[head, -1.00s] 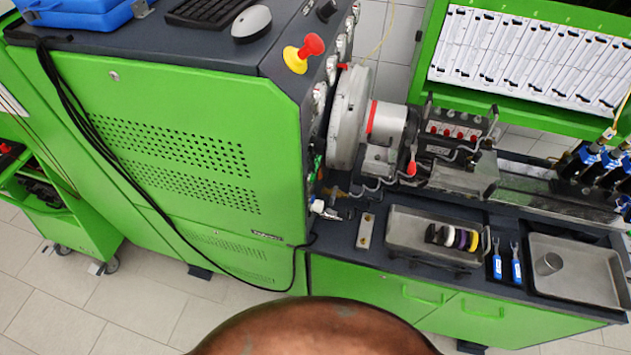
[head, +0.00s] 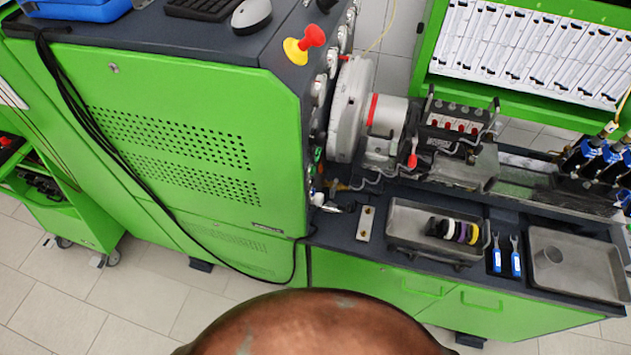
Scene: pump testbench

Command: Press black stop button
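A green cabinet (head: 180,150) with a dark top fills the left and middle. A red mushroom button on a yellow base (head: 305,45) stands out at its upper right corner. A small black knob-like part (head: 326,4) shows at the top picture edge; I cannot tell whether it is the black stop button. A small green part (head: 317,154) sits low on the cabinet's right side, which is seen at a steep angle, so its controls are hard to make out. Neither of my grippers is in view.
A grey mouse (head: 251,14) and a dark keyboard (head: 205,8) lie on the cabinet top. Right of it are a metal pump drive (head: 352,110), a tray (head: 405,218) with several coloured rings, and another tray (head: 580,270) with a cup. A black cable (head: 125,170) hangs across the cabinet front.

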